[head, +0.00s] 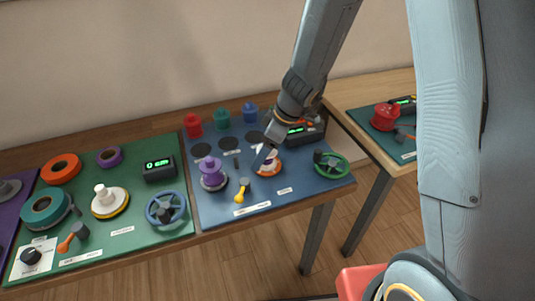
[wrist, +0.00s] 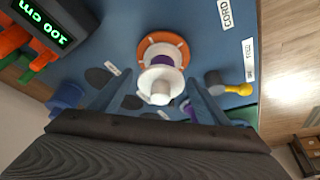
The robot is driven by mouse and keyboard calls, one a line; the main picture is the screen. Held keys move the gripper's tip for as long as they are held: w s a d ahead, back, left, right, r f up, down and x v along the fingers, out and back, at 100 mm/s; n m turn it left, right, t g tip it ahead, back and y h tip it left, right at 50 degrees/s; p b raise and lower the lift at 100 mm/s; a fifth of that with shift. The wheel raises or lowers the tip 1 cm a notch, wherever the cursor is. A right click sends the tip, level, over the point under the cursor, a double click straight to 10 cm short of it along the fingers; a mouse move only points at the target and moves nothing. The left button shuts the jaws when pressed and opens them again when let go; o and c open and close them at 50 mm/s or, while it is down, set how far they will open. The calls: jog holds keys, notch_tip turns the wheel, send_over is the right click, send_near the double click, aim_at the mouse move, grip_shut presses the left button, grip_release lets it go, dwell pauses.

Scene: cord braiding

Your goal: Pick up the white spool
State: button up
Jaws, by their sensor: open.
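A white spool (wrist: 160,86) with a purple band stands on an orange ring-shaped base (wrist: 183,50) in the wrist view. In the head view the white spool (head: 270,156) is partly hidden by my gripper, above its orange base (head: 268,172) on the blue mat. My gripper (wrist: 162,92) is open, with one finger to each side of the spool in the wrist view. I cannot tell how far down the fingers reach around it. In the head view my gripper (head: 265,152) is right at the spool. Another white, knobbed piece (head: 104,193) stands on the green mat at left.
A purple spool (head: 210,170) and a yellow-handled lever (head: 241,190) stand close to the left. A green handwheel (head: 330,163) and a display box (head: 304,132) are to the right.

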jog(key=shift+w+a+f, duration=0.1)
jog(key=shift+a+f, duration=0.1)
jog(key=shift+f, duration=0.35)
jog(key=shift+c, duration=0.4)
jog(key=c, duration=1)
jog(key=shift+o, duration=0.2)
